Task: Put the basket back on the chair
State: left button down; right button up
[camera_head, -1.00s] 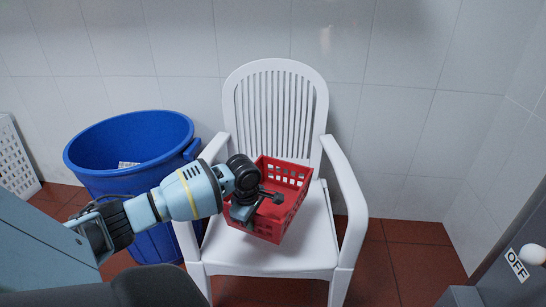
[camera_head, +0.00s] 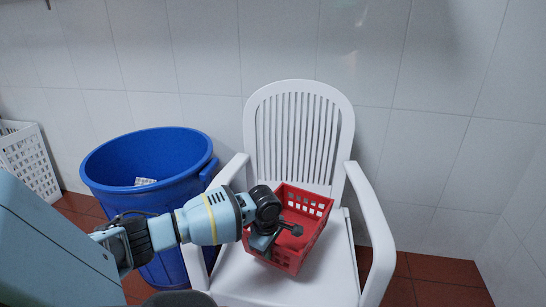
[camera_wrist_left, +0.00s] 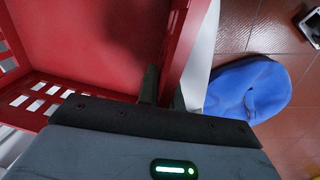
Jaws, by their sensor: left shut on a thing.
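The red basket (camera_head: 305,232) is over the seat of the white chair (camera_head: 300,135), between its armrests, and looks tilted. I cannot tell whether it touches the seat. My left gripper (camera_head: 274,238) is shut on the basket's near left wall. In the left wrist view the gripper (camera_wrist_left: 162,90) has one finger inside the red basket (camera_wrist_left: 85,45) and one outside, with the wall between them. The visible inside of the basket is bare red. My right gripper is not in view.
A large blue bin (camera_head: 150,165) stands close at the left of the chair, behind my left arm. A white perforated crate (camera_head: 28,160) is at the far left. A tiled wall (camera_head: 440,110) is behind the chair. Red-brown floor (camera_head: 440,275) shows at the right.

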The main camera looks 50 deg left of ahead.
aim_at(269, 262)
pick_arm(q)
jog(key=shift+f+b, duration=1.1)
jog(key=shift+f, duration=1.7)
jog(key=shift+r, duration=0.1)
jog(key=c, duration=1.6)
grip_release()
jog(key=shift+o, duration=0.2)
